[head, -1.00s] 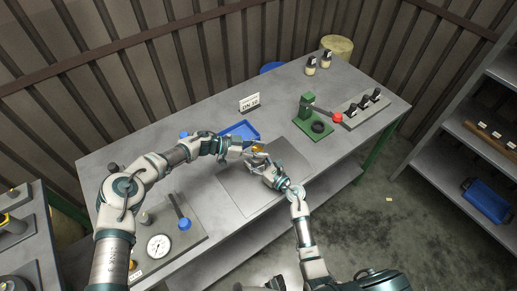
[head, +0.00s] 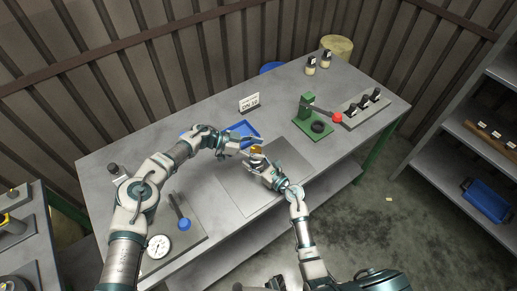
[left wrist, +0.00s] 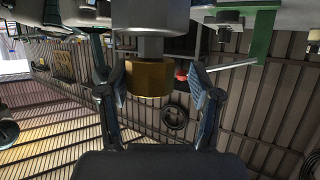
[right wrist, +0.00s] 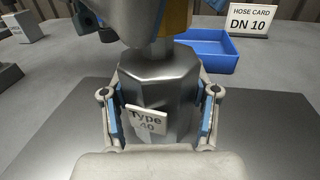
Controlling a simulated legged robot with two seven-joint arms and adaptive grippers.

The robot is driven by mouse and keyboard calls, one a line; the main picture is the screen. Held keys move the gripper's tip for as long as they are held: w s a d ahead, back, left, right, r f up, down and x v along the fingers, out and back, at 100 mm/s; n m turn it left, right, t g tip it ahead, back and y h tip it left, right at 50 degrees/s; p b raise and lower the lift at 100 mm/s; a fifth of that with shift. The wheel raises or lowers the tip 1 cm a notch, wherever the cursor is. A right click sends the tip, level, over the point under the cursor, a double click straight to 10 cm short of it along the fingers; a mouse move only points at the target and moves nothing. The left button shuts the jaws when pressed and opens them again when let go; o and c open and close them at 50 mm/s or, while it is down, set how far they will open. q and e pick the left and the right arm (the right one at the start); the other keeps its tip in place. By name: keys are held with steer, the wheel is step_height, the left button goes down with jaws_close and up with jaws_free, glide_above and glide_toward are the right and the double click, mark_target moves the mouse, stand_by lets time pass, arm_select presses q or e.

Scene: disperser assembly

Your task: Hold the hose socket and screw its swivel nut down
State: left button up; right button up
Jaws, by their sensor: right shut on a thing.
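The hose socket is a grey metal hexagonal body (right wrist: 160,85) with a "Type 40" label. My right gripper (right wrist: 158,100) is shut on it and holds it above the bench mat; the head view shows this gripper too (head: 263,168). The brass-coloured swivel nut (left wrist: 150,78) is at the socket's end, and it also shows in the head view (head: 257,149). My left gripper (head: 250,143) is open close to the nut. In the left wrist view its fingers (left wrist: 152,85) stand on either side of the nut, with a gap at the right finger.
A blue tray (head: 243,130) and a "HOSE CARD DN 10" sign (right wrist: 249,19) stand behind. A green press with a red-knobbed lever (head: 310,115) is to the right. A gauge (head: 158,246) and a blue-ended lever (head: 181,215) are at the front left. The mat (head: 240,200) is clear.

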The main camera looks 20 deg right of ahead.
arm_select(q)
steer(key=shift+s, duration=0.1)
steer(key=v, duration=1.2)
steer(key=shift+f, duration=0.1)
step_height(320, 180, up, 3)
steer(key=d+n+t+h, duration=0.3)
steer(key=n+t, duration=0.1)
steer(key=t, duration=0.2)
steer(key=s+a+f+n+t+y, duration=0.2)
steer(key=s+f+n+y, duration=0.15)
steer(key=s, duration=0.35)
steer(key=x, duration=1.1)
steer(key=shift+w, duration=0.35)
steer(key=shift+r, duration=0.1)
steer(key=c, duration=1.2)
